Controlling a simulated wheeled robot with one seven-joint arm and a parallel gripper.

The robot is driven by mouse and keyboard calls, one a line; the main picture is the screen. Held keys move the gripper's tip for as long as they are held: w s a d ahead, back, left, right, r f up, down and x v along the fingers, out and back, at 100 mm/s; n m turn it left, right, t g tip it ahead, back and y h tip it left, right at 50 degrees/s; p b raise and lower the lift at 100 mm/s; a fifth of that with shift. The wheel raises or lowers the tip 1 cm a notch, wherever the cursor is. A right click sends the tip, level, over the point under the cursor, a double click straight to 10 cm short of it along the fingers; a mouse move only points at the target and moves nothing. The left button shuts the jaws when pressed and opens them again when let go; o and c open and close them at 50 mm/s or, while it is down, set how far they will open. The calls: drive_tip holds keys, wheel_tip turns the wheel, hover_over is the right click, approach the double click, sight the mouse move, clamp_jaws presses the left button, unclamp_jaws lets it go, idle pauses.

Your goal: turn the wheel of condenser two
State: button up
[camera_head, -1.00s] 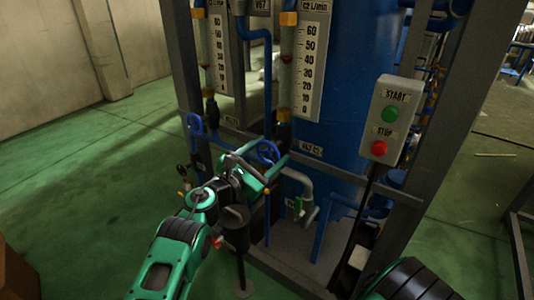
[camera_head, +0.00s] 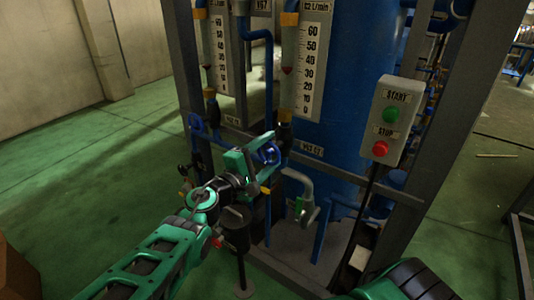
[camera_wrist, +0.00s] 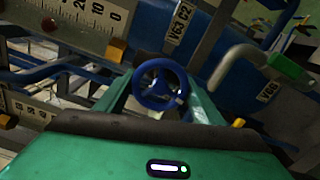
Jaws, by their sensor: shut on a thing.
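The blue hand wheel (camera_head: 268,154) of condenser two sits on the frame below the C2 flow scale, beside the V63 C2 label (camera_head: 311,150). My gripper (camera_head: 262,155) is at this wheel, with its green fingers on either side. In the wrist view the wheel (camera_wrist: 160,88) shows face-on between the two fingers (camera_wrist: 160,98), and the gripper is shut on it. The exact contact at the rim is partly hidden. The V63 C2 label (camera_wrist: 180,24) is just above the wheel there.
Another blue wheel (camera_head: 195,123) is to the left, under the other flow scale. A grey bent pipe with a green handle (camera_head: 299,206) is to the lower right. A start/stop box (camera_head: 390,120) hangs on the right post. Open green floor (camera_head: 80,200) is at left.

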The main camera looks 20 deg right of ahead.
drive_tip(key=m, duration=0.5)
drive_tip(key=shift+f+m, duration=0.15)
drive_tip(key=shift+m, duration=0.15)
drive_tip(key=shift+s+m, duration=0.15)
drive_tip(key=shift+m, duration=2.15)
drive_tip(key=o, duration=1)
drive_tip(key=shift+o, duration=0.2)
